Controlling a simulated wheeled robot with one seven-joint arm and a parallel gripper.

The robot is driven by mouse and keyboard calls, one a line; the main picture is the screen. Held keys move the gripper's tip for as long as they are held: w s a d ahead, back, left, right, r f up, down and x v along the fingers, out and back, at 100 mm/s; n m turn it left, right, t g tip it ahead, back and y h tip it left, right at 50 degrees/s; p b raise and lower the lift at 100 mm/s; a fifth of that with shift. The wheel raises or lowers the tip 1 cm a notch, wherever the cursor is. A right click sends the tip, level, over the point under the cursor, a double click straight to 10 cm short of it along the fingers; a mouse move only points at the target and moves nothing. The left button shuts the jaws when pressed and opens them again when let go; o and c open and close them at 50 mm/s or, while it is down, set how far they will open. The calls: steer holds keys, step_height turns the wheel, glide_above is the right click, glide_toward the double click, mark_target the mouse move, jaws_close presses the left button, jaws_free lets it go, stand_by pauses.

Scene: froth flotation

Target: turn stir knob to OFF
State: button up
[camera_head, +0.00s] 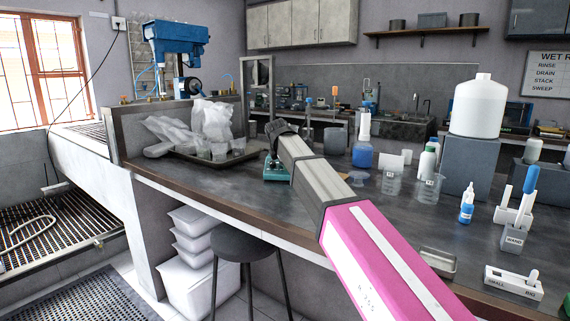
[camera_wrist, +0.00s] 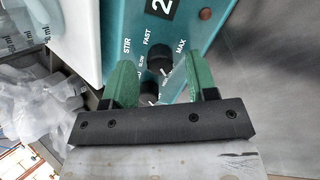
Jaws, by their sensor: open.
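The teal stirrer unit (camera_head: 273,172) stands on the bench, partly hidden by my arm. Its teal front panel (camera_wrist: 181,22) fills the upper middle of the wrist view, with the words STIR, SLOW, FAST and MAX. A black knob (camera_wrist: 159,57) sits beside the SLOW and FAST words. A second dark knob (camera_wrist: 149,88) with a white mark shows nearer, close to the left finger. I cannot tell for sure which is the stir knob, nor its setting. My gripper (camera_wrist: 163,78) is open, its green fingers apart in front of the panel; contact with a knob cannot be told.
A tray (camera_head: 212,160) with crumpled plastic and cups lies left of the unit. Beakers (camera_head: 391,183), a blue-liquid bottle (camera_head: 362,152) and a small metal tray (camera_head: 438,262) stand to the right. A stool (camera_head: 250,246) is below the bench edge.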

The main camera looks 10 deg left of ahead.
steer(key=v, duration=1)
steer(key=shift+f, duration=0.1)
